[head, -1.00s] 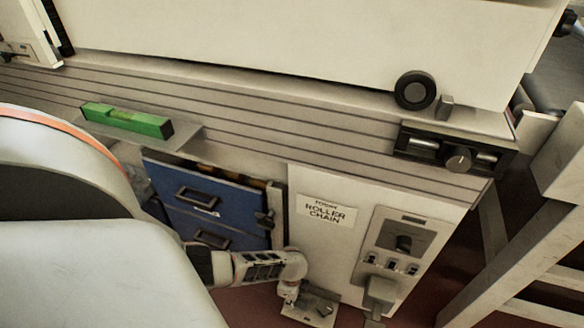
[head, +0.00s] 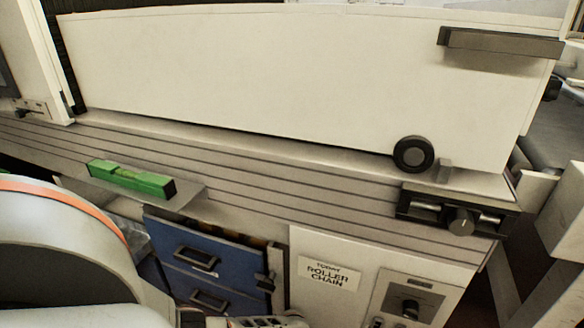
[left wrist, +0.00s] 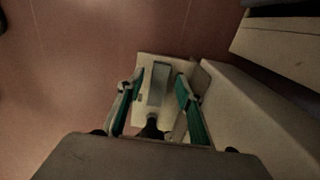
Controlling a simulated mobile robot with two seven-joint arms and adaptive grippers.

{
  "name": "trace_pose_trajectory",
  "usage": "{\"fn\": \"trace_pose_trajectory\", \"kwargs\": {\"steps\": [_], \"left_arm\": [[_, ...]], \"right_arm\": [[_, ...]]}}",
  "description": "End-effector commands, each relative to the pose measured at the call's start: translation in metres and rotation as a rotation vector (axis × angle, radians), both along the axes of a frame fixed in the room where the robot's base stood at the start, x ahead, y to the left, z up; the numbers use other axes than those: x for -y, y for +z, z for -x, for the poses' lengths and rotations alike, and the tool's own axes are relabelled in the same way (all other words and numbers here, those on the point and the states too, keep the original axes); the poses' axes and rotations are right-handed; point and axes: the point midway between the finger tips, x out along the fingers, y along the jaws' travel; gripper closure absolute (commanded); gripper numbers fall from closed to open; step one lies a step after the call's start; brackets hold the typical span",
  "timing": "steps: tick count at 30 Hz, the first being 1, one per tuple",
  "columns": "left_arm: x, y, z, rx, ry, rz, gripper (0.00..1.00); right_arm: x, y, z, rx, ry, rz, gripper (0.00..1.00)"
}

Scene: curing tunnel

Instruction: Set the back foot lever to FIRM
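In the left wrist view, my left gripper (left wrist: 157,98) points down at the floor with its two green-sided fingers spread apart. Between and beyond the fingers is a pale base plate (left wrist: 148,64) with a grey pedal-like lever (left wrist: 158,84) on it. A dark knob-like part (left wrist: 152,130) shows between the fingers, close to the palm. I cannot tell whether a finger touches anything. No FIRM marking is legible. In the head view, the foot lever and left gripper are below the picture. My right gripper is in neither view.
A pale cabinet wall (left wrist: 245,120) stands close to the right of the gripper; red floor (left wrist: 70,60) is clear to the left. In the head view are a blue drawer unit (head: 210,255), a ROLLER CHAIN panel (head: 330,250), a knob bar (head: 460,215) and a green level (head: 130,179) on a shelf.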

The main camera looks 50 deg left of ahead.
Motion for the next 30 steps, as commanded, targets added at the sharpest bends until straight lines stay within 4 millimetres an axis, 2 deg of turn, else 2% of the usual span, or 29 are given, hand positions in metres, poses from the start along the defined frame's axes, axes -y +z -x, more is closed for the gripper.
{"fn": "trace_pose_trajectory", "kwargs": {"steps": [8, 24, 30], "left_arm": [[-0.001, 0.026, 0.000, 0.003, -0.003, -0.002, 0.64], [-0.001, 0.102, 0.001, 0.000, -0.003, -0.002, 0.64], [-0.001, 0.115, 0.001, -0.001, -0.002, -0.003, 0.64]], "right_arm": [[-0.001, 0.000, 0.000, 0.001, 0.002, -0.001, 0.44], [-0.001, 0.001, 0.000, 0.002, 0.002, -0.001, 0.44], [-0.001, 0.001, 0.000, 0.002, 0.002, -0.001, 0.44]]}}
